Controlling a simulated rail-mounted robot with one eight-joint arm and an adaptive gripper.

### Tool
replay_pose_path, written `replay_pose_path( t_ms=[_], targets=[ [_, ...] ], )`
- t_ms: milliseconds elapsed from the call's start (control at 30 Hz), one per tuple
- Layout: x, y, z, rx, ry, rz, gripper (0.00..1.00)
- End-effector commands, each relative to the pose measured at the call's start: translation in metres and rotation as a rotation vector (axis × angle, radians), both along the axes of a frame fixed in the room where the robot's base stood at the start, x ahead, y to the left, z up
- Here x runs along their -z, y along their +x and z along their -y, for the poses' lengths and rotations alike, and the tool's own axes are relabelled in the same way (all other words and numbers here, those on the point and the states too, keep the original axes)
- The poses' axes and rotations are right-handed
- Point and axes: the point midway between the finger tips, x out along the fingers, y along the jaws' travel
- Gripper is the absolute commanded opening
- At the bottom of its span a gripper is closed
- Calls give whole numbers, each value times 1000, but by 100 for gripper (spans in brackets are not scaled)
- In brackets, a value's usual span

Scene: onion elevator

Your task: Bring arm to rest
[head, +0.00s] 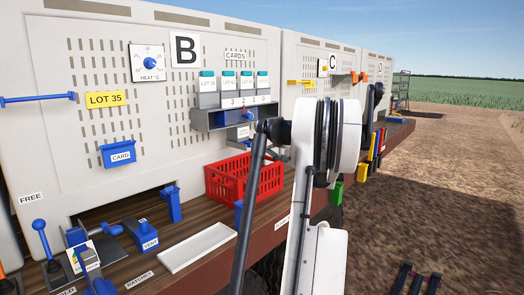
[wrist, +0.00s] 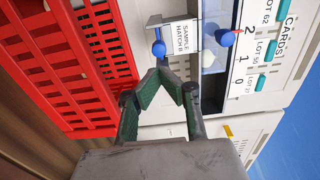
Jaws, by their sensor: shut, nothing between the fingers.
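My gripper (wrist: 163,72) shows in the wrist view with its two green-padded fingers shut and nothing between them. It is in front of the panel, with the red crate (wrist: 75,65) to the left and the sample hatch (wrist: 181,40) with its blue knob just beyond the fingertips. No contact with either can be made out. In the head view my white and black arm (head: 318,190) rises through the middle. The gripper cannot be made out there.
The red crate (head: 262,182) stands on the wooden ledge below the card rack (head: 235,117). A white tray (head: 197,247), blue levers (head: 40,226) and a blue clamp (head: 146,238) are at the left. Open dirt ground (head: 450,200) lies at the right.

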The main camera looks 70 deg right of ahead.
Motion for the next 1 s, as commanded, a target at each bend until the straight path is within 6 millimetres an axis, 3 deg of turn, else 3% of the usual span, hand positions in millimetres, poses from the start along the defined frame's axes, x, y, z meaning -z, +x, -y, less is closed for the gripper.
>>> replay_pose_path(
  t_ms=[100, 300, 700, 767, 867, 1000],
  targets=[
    [1, -23, -7, 3, 0, 0, 0],
    [0, -45, -15, 1, 0, 0, 0],
    [0, -51, -19, -2, -1, -1, 0],
    [-1, -45, -23, -10, -2, -9, 0],
    [-1, -19, -40, -41, -10, -42, 0],
    [-2, 44, -91, -124, -37, -128, 0]
  ],
)
